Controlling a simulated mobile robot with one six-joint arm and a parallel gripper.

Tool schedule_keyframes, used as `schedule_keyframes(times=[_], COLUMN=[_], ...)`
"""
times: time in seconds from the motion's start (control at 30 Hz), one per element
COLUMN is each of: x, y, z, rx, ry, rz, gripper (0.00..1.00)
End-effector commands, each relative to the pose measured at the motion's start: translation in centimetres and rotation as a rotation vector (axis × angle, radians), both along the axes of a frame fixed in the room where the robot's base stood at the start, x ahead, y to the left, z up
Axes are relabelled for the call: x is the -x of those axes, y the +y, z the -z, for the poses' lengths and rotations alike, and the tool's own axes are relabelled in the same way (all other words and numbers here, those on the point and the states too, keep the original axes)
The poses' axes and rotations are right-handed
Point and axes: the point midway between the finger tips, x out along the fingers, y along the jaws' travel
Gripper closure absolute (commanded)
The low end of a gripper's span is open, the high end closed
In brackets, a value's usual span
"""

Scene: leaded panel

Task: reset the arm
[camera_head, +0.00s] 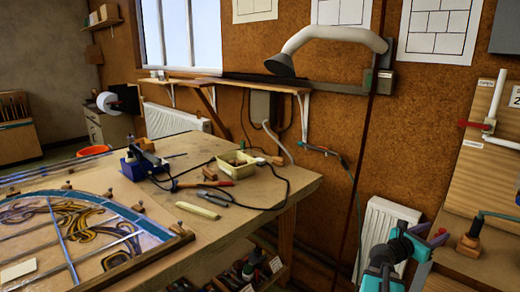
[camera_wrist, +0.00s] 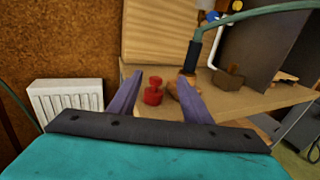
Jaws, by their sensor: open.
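My gripper (camera_head: 428,238) is at the lower right of the head view, over the near-left end of the right-hand bench, with my teal and black arm behind it. In the wrist view its two purple fingers (camera_wrist: 160,84) stand wide apart. Nothing is held between them. A small red knob-like object (camera_wrist: 153,92) shows beyond and between the fingers, on the bench top (camera_wrist: 232,103). A brown object beside it is partly hidden by the right finger.
A white radiator (camera_head: 385,238) stands left of my gripper. A wooden block (camera_head: 468,243) with a dark cable-ended tool stands on the right bench. The large worktable (camera_head: 245,210) holds a leaded panel (camera_head: 75,235) and hand tools. A floor gap separates the benches.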

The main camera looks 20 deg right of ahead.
Motion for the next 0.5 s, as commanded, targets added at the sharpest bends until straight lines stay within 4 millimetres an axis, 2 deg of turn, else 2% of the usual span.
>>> schedule_keyframes(times=[0.03, 0.2, 0.4, 0.5], x=[-1.9, -7.1, -12.2, -14.2], y=[1.1, 4.8, 9.9, 12.8], z=[1.1, 5.1, 10.7, 13.8], rx=[-0.012, -0.054, -0.135, -0.185], ry=[0.010, 0.045, 0.063, 0.066], rz=[-0.030, -0.117, -0.211, -0.246], gripper=[0.55, 0.55, 0.55, 0.55])
